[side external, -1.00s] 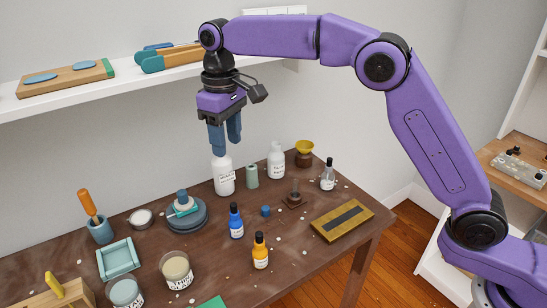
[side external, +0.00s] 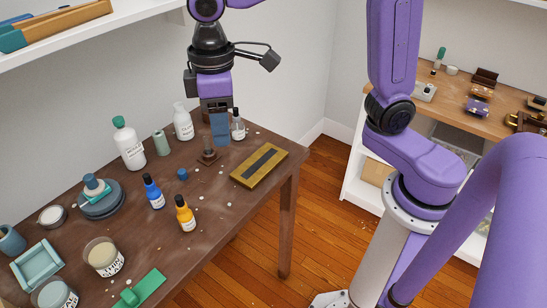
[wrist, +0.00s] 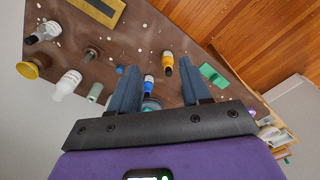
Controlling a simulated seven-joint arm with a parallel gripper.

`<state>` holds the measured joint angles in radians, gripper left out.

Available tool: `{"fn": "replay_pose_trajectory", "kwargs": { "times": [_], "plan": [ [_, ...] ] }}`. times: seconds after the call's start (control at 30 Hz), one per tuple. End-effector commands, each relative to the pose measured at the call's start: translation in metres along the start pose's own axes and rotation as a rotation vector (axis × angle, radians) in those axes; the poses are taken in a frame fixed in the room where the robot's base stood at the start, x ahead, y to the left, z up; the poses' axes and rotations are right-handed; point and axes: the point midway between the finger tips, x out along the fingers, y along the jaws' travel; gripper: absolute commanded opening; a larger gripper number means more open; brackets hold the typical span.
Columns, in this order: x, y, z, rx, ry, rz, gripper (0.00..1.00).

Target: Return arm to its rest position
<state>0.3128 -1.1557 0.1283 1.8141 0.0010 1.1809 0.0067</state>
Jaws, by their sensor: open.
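My gripper (side external: 220,128) hangs with its blue fingers pointing down, in front of the back right part of the brown table (side external: 235,215). In the wrist view my gripper (wrist: 160,68) has its two fingers well apart with nothing held between them. The blue bottle (wrist: 149,85) and the orange bottle (wrist: 168,62) show beyond the gap, at a distance. A white bottle with a green cap (side external: 129,145) stands upright at the table's back, clear of the gripper. The gripper's exact height above the table is hard to tell.
Near the gripper in the side view are a white pump bottle (side external: 183,123), a dark-capped dropper bottle (side external: 238,128) and a small brown stand (side external: 208,157). A yellow-framed tray (side external: 258,166) lies near the right edge. A wall shelf (side external: 90,35) is at upper left.

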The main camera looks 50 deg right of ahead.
Motion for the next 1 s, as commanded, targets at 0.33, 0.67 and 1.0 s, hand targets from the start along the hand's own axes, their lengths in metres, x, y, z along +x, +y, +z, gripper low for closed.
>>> {"fn": "replay_pose_trajectory", "kwargs": {
  "times": [0.33, 0.67, 1.0],
  "plan": [
    [0.026, -0.022, 0.127, -0.143, 0.007, -0.003, 0.47],
    [0.054, -0.033, 0.221, -0.246, 0.013, -0.007, 0.47],
    [0.059, -0.034, 0.234, -0.263, 0.012, -0.007, 0.47]
  ]
}}
